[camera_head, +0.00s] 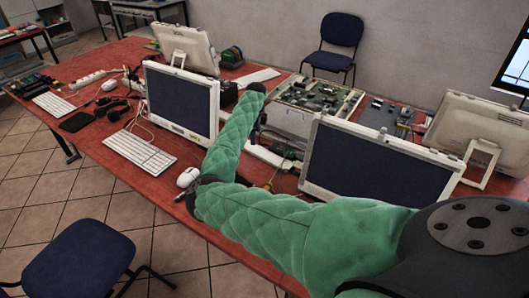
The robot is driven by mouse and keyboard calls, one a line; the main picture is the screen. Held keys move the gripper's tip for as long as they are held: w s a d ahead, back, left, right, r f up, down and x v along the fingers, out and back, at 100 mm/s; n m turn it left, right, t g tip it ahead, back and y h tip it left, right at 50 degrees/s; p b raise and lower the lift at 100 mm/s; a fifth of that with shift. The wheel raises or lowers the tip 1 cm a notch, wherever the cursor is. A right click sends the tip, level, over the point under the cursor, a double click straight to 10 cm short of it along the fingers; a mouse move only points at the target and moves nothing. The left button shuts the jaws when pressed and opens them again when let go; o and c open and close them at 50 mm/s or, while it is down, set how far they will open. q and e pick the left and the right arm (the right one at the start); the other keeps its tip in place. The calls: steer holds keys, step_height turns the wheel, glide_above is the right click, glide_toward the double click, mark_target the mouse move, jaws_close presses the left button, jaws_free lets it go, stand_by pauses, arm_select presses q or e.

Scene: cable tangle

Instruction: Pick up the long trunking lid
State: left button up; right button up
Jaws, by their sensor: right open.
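A long white strip (264,155) lies on the red table, just right of my green forearm and left of the front right monitor. It looks like the trunking lid, but my arm hides part of it, so I cannot be sure. My right arm comes in from the right, bends at the elbow and reaches to the back of the table. My right gripper (261,114) is a small dark shape at the arm's far end, beyond the strip and apart from it. It is open; its fingers are hard to make out. My left gripper is out of view.
Monitors (182,100) and (380,160) stand close on both sides of my arm. An open case of electronics (310,100) is behind. A keyboard (140,152), a mouse (187,177) and cables lie at left. The front table edge near the elbow is mostly bare.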

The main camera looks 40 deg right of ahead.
mark_target(257, 149)
steer(key=shift+s+d+m, duration=0.15)
steer(key=shift+s+m, duration=0.1)
steer(key=shift+m, duration=0.65)
steer(key=shift+a+r+m, duration=0.15)
steer(key=shift+a+m, duration=0.1)
steer(key=shift+m, duration=0.35)
steer(key=shift+a+r+m, duration=0.15)
steer(key=shift+a+m, duration=0.05)
steer(key=shift+m, duration=0.8)
steer(key=shift+d+f, duration=0.15)
steer(key=shift+d, duration=0.1)
steer(key=shift+s+d+f, duration=0.1)
steer(key=shift+f, duration=0.2)
steer(key=shift+a+f+p, duration=0.2)
steer(key=shift+f+p, duration=0.35)
steer(key=shift+f, duration=0.35)
step_height(257, 149, down, 4)
steer(key=shift+f+p, duration=0.15)
steer(key=shift+p, duration=1.1)
steer(key=shift+f, duration=0.5)
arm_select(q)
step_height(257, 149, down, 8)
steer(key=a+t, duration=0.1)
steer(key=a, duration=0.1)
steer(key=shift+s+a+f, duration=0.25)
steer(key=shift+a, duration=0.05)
